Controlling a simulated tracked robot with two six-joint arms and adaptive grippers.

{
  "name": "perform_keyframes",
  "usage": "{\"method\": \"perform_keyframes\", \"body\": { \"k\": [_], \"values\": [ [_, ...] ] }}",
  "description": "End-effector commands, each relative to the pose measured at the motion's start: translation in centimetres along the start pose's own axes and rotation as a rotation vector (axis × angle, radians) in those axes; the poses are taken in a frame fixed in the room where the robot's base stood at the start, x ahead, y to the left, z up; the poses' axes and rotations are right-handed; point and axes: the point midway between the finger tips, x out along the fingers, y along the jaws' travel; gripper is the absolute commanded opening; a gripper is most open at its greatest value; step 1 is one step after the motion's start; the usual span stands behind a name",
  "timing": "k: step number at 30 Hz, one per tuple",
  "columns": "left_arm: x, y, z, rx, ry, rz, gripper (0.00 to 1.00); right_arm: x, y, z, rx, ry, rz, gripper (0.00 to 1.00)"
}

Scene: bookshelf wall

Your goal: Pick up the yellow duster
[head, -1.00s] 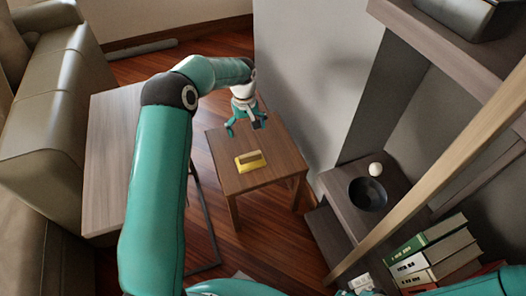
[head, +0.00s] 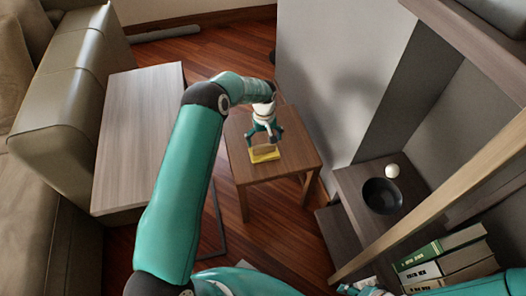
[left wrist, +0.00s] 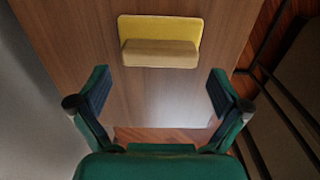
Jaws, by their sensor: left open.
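The yellow duster (head: 260,156) lies on the small wooden side table (head: 247,180). It has a flat yellow base and a light brown block on top. In the left wrist view the duster (left wrist: 160,27) lies just beyond the fingertips, with its brown block facing my gripper. My left gripper (head: 263,136) is open and empty, close to the duster, and hides part of it in the head view. Its two fingers are spread wide in the left wrist view (left wrist: 158,80), with bare tabletop between them. A teal part of my right arm's end (head: 366,289) shows at the bottom edge, its fingers unclear.
A longer wooden table (head: 140,130) and a sofa (head: 85,95) stand to the left. A grey panel (head: 325,80) borders the side table on the right. The shelf holds a dark bowl (head: 382,196), a white ball (head: 392,171) and several books (head: 440,262).

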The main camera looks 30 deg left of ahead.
Motion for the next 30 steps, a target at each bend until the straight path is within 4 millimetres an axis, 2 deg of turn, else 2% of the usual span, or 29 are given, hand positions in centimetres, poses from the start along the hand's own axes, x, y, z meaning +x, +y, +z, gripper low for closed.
{"method": "perform_keyframes", "body": {
  "k": [6, 9, 17, 26, 30],
  "values": [
    [3.4, 0.1, 0.2, -0.001, -0.003, -0.002, 1.00, 0.6, 0.2, 0.0, 0.000, 0.000, 0.000, 0.52],
    [4.3, 0.1, 0.1, -0.001, -0.001, 0.000, 1.00, 0.7, 0.2, 0.0, 0.000, 0.000, 0.000, 0.52],
    [4.5, 0.1, 0.1, 0.000, -0.001, 0.000, 1.00, 0.6, 0.2, 0.0, 0.000, 0.000, 0.000, 0.52],
    [4.5, 0.1, 0.1, 0.000, -0.001, 0.000, 0.51, 0.6, 0.2, 0.0, 0.000, 0.000, 0.000, 0.52],
    [4.5, 0.1, 0.1, 0.000, -0.001, 0.000, 0.51, 0.6, 0.2, 0.0, 0.000, 0.000, 0.000, 0.52]
  ]
}}
